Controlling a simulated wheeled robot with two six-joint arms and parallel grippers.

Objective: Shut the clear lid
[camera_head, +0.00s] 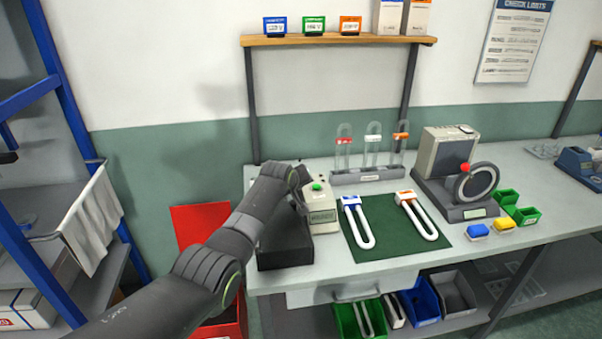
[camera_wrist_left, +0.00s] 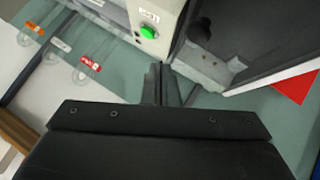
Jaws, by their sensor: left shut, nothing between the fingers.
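I cannot make out a clear lid for certain in either view. My left gripper (camera_head: 301,200) is over the left end of the bench, between a dark box (camera_head: 285,250) and a beige unit with a green button (camera_head: 322,216). In the left wrist view, the shut, empty fingertips (camera_wrist_left: 162,72) point toward the gap between the beige unit (camera_wrist_left: 170,14) and the dark box (camera_wrist_left: 238,35). I cannot tell whether they touch either one. My arm hides part of the dark box in the head view. My right gripper is not in view.
A green mat (camera_head: 385,245) holds looped glass tubes with blue and orange tags. Behind it stands a rack (camera_head: 366,176) of tagged tubes. A machine with a wheel (camera_head: 446,160) stands at right. A red bin (camera_head: 222,322) is below, left of the bench.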

